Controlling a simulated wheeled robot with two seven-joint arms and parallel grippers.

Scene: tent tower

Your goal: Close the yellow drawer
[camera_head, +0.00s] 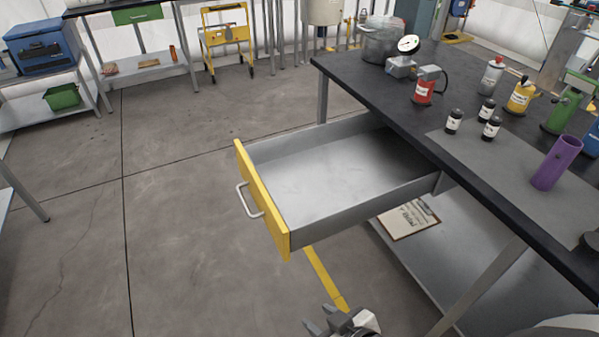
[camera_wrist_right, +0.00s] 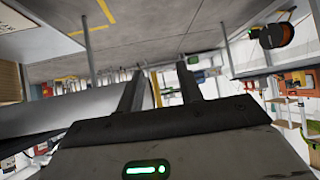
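The yellow drawer (camera_head: 262,203) is pulled far out from under the black-topped workbench (camera_head: 375,97). Its yellow front faces left and carries a pale bar handle (camera_head: 248,200). The grey tray behind the front looks empty. My right gripper (camera_head: 322,322) is at the bottom edge of the head view, nearer than the drawer front and apart from it. In the right wrist view its two fingers (camera_wrist_right: 160,85) are spread, with nothing gripped between them. A thin yellow strip shows beyond the fingers; I cannot tell what it is. My left gripper is not in view.
The bench top holds a pot (camera_head: 382,42), a red container (camera_head: 424,88), small black bottles (camera_head: 454,122) and a purple cylinder (camera_head: 556,163). A clipboard (camera_head: 410,218) lies on the lower shelf. A bench leg (camera_head: 480,288) stands right of my gripper. The floor left of the drawer is clear.

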